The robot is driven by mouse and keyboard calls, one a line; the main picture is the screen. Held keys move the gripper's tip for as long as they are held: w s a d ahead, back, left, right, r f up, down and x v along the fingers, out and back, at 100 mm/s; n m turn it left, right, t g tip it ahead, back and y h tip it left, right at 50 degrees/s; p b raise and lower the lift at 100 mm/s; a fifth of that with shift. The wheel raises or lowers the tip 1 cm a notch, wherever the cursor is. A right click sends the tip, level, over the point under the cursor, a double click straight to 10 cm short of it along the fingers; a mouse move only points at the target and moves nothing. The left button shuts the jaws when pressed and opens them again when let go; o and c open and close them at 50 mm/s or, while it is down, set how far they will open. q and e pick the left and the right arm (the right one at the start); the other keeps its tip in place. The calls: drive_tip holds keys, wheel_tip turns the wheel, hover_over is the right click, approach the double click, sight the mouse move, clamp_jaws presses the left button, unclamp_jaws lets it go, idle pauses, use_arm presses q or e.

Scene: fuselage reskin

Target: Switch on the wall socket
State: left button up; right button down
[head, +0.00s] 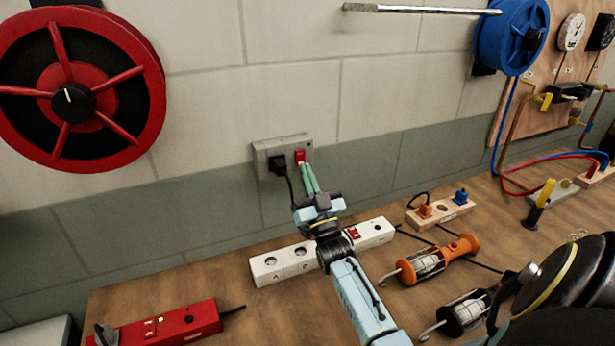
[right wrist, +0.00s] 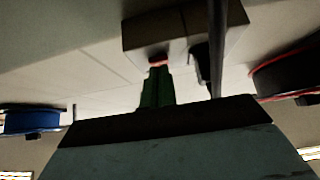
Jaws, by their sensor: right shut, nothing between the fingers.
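The wall socket (head: 266,147) is a grey box on the wall, with a black plug (head: 278,164) in its left half and a red rocker switch (head: 300,156) in its right half. My right gripper (head: 305,165) has its green fingers closed together and empty, with the tips at the lower edge of the switch. In the right wrist view, the fingertips (right wrist: 157,70) reach up to the red switch (right wrist: 158,62) under the socket box (right wrist: 185,32). I cannot tell whether they touch it, or which way the rocker is tilted. My left gripper is not in view.
A black cord hangs from the plug just left of my right fingers. Below, a white power strip (head: 270,267) lies on the wooden bench (head: 230,320) under my right arm. An orange work lamp (head: 440,257) and a small wooden socket block (head: 442,212) lie to the right.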

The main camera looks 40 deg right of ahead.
drive_tip(key=shift+w+d+f+t+b, duration=0.1)
drive_tip(key=shift+w+t+b, duration=0.2)
drive_tip(key=shift+b, duration=0.65)
drive_tip(key=b+v, duration=0.2)
drive_tip(key=v, duration=1)
